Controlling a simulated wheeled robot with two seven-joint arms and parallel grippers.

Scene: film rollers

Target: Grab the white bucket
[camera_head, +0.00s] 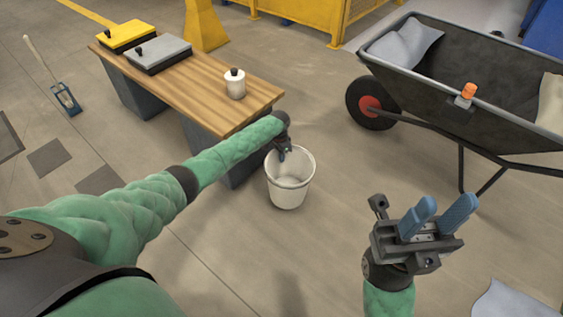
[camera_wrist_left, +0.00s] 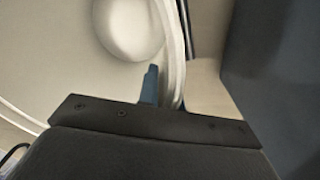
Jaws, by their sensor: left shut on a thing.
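The white bucket (camera_head: 289,187) stands upright in the head view, beside the near end of the wooden bench. Its open top shows a pale inside. My left gripper (camera_head: 284,152) is at the bucket's far rim, shut on it. In the left wrist view, one blue finger (camera_wrist_left: 149,86) is inside the bucket (camera_wrist_left: 165,35), against its wall; the other finger is hidden. My right gripper (camera_head: 437,216) is open and empty at the lower right, with its blue fingers apart and pointing up.
The wooden bench (camera_head: 190,91) holds a yellow case (camera_head: 126,35), a grey case (camera_head: 158,53) and a white canister (camera_head: 235,84). Floor between bucket and wheelbarrow is clear.

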